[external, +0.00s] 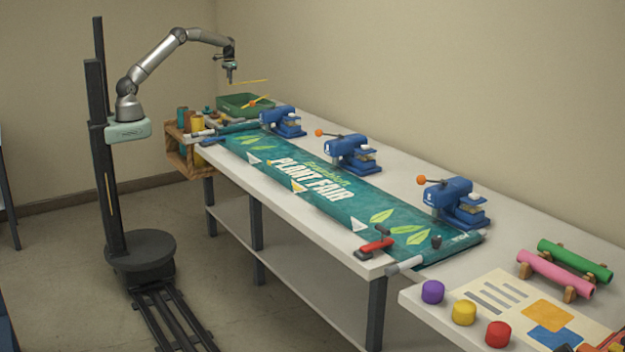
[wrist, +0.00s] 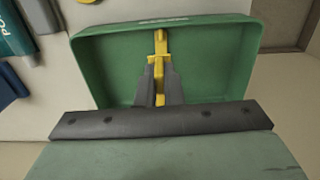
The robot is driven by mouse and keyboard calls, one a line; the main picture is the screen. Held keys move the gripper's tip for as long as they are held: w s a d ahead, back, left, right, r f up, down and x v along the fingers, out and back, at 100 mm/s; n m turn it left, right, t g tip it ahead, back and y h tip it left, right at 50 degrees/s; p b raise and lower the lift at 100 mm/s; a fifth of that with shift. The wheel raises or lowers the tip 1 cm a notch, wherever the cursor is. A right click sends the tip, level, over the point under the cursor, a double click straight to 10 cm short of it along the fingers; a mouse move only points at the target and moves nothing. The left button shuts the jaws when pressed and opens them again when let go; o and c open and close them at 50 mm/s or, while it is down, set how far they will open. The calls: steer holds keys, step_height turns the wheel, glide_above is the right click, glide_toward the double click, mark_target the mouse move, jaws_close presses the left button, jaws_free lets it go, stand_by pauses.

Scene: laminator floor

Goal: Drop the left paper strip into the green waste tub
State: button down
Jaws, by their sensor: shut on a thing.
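My gripper (external: 231,80) is raised above the far end of the long table. In the wrist view the strip (wrist: 159,43) runs between my two dark fingers (wrist: 160,75), with the green tub (wrist: 110,62) behind.
A green Plant Fair banner (external: 312,178) lies along the table. Several blue presses with orange knobs stand behind it, the nearest to the tub being this press (external: 283,121). A wooden crate with spools (external: 183,155) is left of the tub. The air around the gripper is clear.

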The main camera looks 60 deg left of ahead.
step_height(320, 180, down, 5)
steer(key=b, duration=0.3)
steer(key=shift+f, duration=0.1)
steer(key=c, duration=1.5)
jaws_free()
step_height(320, 180, up, 18)
steer(key=shift+f, duration=0.25)
